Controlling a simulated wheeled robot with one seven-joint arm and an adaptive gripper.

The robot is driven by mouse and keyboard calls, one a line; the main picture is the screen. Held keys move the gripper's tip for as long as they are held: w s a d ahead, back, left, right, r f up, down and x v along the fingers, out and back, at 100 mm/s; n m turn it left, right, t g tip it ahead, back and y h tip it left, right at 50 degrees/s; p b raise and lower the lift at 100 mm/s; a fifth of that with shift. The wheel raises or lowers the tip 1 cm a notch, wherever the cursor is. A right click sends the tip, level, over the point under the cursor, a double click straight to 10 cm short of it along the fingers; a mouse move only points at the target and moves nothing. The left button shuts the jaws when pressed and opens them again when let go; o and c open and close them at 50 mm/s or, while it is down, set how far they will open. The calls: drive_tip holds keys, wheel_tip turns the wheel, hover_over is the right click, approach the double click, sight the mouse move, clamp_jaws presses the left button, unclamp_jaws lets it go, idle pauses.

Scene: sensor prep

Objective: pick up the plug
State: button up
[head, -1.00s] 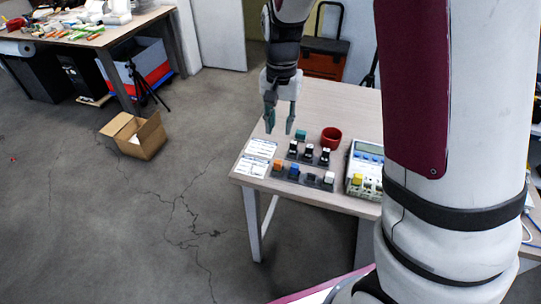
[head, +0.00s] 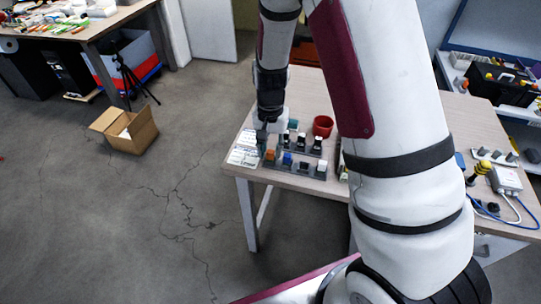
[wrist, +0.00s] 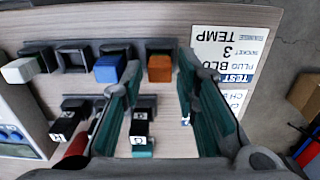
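In the wrist view, an orange plug (wrist: 159,68), a blue plug (wrist: 109,68) and a white plug (wrist: 20,70) sit in a row in dark holders. In the head view, the orange plug (head: 269,155), blue plug (head: 287,159) and white plug (head: 321,166) line the table's front rack. My gripper (wrist: 158,68) is open, its teal-padded fingers pointing toward this row. The orange plug shows between the fingertips, and the blue one lies just left of the left finger. I see nothing held. In the head view my gripper (head: 266,134) is low over the rack's left end, partly hidden.
A card (wrist: 232,45) with upside-down print reads "TEST", "PLUG" and "SOCKET 3", partly cut off. Black lettered blocks (wrist: 140,122) stand in a second row. A red cup (head: 323,125) is behind the rack. The table's left edge is close to the cards.

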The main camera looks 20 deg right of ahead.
drive_tip(key=shift+f, duration=0.3)
clamp_jaws()
drive_tip(key=shift+r, duration=0.2)
